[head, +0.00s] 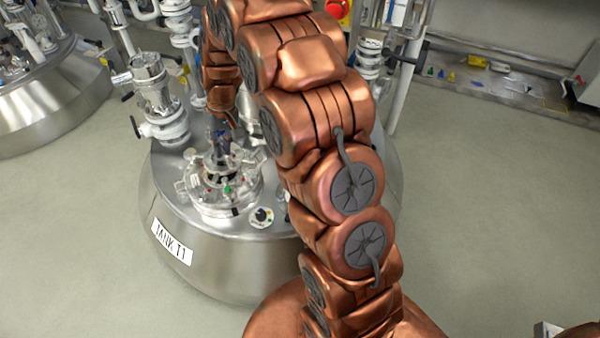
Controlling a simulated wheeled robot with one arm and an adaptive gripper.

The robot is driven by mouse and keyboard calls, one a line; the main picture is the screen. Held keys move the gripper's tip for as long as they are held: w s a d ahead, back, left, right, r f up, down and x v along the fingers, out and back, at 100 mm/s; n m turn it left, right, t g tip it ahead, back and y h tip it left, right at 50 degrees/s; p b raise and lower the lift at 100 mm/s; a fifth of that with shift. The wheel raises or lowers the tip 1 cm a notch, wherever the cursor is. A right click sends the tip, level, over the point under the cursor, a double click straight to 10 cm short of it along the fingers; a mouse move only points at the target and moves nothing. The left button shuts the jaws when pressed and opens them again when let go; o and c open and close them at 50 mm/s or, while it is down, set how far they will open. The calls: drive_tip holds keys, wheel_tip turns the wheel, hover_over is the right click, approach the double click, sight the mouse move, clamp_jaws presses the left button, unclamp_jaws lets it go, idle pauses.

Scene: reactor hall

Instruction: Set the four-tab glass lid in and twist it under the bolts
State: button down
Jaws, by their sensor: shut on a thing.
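The steel tank marked TANK T1 (240,262) stands at the centre of the head view. On its top is a round port with a bolted flange (222,208), with small red and green marks around it. The clear glass lid (221,166) shows over the port, small and partly see-through. I cannot tell whether its tabs are seated in the port or sit just above it. My gripper (220,143) points down over the port and is shut on the lid at its upper part. The fingertips are small and dark here. My copper arm hides the right part of the tank top.
A steel valve fitting (158,100) rises from the tank top left of the port, with pipes behind. Another tank (45,95) stands at far left.

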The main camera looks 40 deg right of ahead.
drive_tip(key=s+d+f+b, duration=0.3)
drive_tip(key=d+f+b, duration=0.6)
drive_tip(key=d+f, duration=0.2)
drive_tip(key=s+d+f+b, duration=0.2)
drive_tip(key=d+f+b, duration=0.8)
drive_tip(key=d+f, duration=0.15)
drive_tip(key=shift+m, duration=0.3)
drive_tip(key=shift+f+b, duration=1.25)
drive_tip(key=shift+f, duration=2.45)
drive_tip(key=shift+f+n, duration=0.1)
drive_tip(key=shift+n, duration=0.8)
drive_tip(key=shift+n+g+b, duration=0.3)
drive_tip(key=shift+n+b, duration=0.05)
drive_tip(key=shift+n, duration=0.75)
drive_tip(key=c, duration=1.6)
unclamp_jaws()
drive_tip(key=shift+n, duration=0.3)
drive_tip(key=shift+c, duration=0.2)
drive_tip(key=o, duration=0.5)
drive_tip(key=shift+o, duration=0.2)
